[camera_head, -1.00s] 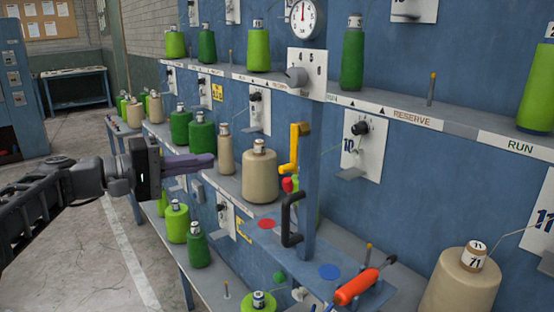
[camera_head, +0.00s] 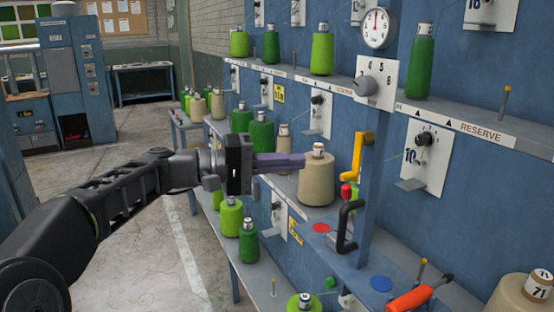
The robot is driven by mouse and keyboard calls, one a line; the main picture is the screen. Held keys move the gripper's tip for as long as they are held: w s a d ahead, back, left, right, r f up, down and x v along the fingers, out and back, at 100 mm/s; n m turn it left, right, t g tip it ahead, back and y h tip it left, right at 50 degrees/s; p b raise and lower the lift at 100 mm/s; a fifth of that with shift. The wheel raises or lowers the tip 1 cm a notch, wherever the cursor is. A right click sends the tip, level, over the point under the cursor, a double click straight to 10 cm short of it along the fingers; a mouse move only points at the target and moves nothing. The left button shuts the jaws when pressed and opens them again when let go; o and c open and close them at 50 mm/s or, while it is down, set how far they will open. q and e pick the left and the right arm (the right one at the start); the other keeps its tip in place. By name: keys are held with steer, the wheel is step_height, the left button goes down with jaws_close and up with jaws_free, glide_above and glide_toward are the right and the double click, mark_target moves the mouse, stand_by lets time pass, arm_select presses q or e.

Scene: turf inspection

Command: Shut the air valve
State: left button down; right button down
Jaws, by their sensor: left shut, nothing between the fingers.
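A yellow cranked lever (camera_head: 357,157) is mounted on the blue post, below a white plate with a grey knob (camera_head: 376,84) marked 4, 5, 6. A round gauge (camera_head: 377,28) sits above the plate. No label tells me which of these is the air valve. My left gripper (camera_head: 303,159) is shut and empty, its purple-grey fingers pointing right. Its tips overlap the large beige yarn cone (camera_head: 317,181) in the picture, left of the yellow lever and apart from it. My right gripper is not in view.
A black handle (camera_head: 345,226) and a red knob (camera_head: 346,191) sit just below the yellow lever. An orange-handled tool (camera_head: 410,299) lies on the blue shelf at lower right. Green cones (camera_head: 261,130) line the rack. The floor (camera_head: 120,240) at left is open.

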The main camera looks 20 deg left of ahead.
arm_select(q)
steer(key=d+p, duration=0.1)
steer(key=d, duration=0.6)
steer(key=shift+w+f+p, duration=0.3)
steer(key=shift+f+p, duration=0.05)
steer(key=shift+f, duration=0.1)
steer(key=shift+s+d+f+n+b, duration=0.15)
steer(key=shift+d+n+b, duration=0.15)
steer(key=shift+n+b, duration=0.15)
steer(key=s+d+r+n+t+b, duration=0.4)
steer(key=d+n+b, duration=0.3)
steer(key=n, duration=1.1)
steer(key=shift+s+r+t+b, duration=0.2)
steer(key=shift+s+t+b, duration=0.1)
steer(key=shift+s+b, duration=0.5)
steer(key=shift+s, duration=0.1)
